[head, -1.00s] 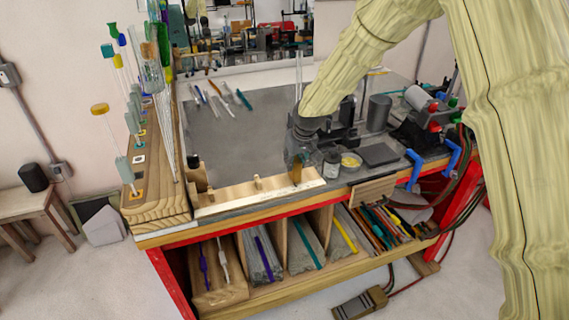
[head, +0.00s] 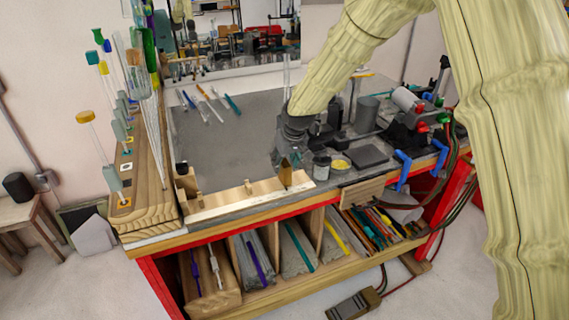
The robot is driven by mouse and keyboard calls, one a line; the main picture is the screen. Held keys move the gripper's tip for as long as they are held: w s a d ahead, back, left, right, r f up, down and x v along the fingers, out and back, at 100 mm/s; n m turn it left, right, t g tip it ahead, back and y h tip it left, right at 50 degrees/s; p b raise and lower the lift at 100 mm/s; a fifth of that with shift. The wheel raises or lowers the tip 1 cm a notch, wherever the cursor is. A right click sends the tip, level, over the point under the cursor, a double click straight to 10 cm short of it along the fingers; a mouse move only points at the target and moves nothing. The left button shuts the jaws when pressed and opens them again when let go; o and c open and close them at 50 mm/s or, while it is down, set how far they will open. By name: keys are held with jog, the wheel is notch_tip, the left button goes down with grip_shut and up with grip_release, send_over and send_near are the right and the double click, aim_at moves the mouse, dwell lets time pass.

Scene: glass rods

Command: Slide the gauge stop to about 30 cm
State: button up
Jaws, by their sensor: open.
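The pale wooden gauge (head: 225,203) lies along the front edge of the bench. An upright amber-brown piece (head: 285,174), which looks like the gauge stop, stands near its right end. Small wooden pegs (head: 249,186) stand further left on the gauge. My gripper (head: 281,160) is open and points down right at the brown piece, partly covering its top. I cannot tell whether the fingers touch it or are around it. Any scale marks on the gauge are too small to read.
A wooden rack (head: 150,205) with tall glass rods stands at the left. A dark jar (head: 321,167) and a yellow-filled dish (head: 341,165) sit close to the right of my gripper. Blue clamps (head: 402,168) are further right. The grey bench top (head: 215,145) behind the gauge is largely clear.

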jog(key=v, duration=1)
jog(key=shift+r, duration=0.2)
jog(key=shift+s+f, duration=0.15)
jog(key=s+d+f+m+g, duration=0.1)
jog(key=s+f, duration=0.4)
jog(key=f, duration=0.4)
jog(key=s+d+f, duration=0.2)
jog(key=s+f, duration=0.3)
jog(key=f, duration=0.5)
jog(key=s+d+f+m+g, duration=0.1)
jog(key=s+f, duration=0.5)
jog(key=f, duration=0.3)
jog(key=s+d+f+m+g, duration=0.1)
jog(key=s+d+f, duration=0.3)
jog(key=s, duration=0.7)
jog(key=s+d+f+h, duration=0.1)
jog(key=s+d+f, duration=0.2)
jog(key=s+f, duration=0.6)
jog(key=s+d+f+m+g, duration=0.1)
jog(key=s+d+f, duration=0.2)
jog(key=s, duration=1)
notch_tip(320, 180, down, 10)
jog(key=b, duration=0.9)
jog(key=shift+s+r+b, duration=0.15)
jog(key=shift+s+b, duration=0.05)
jog(key=shift+b, duration=0.1)
jog(key=shift+d, duration=0.1)
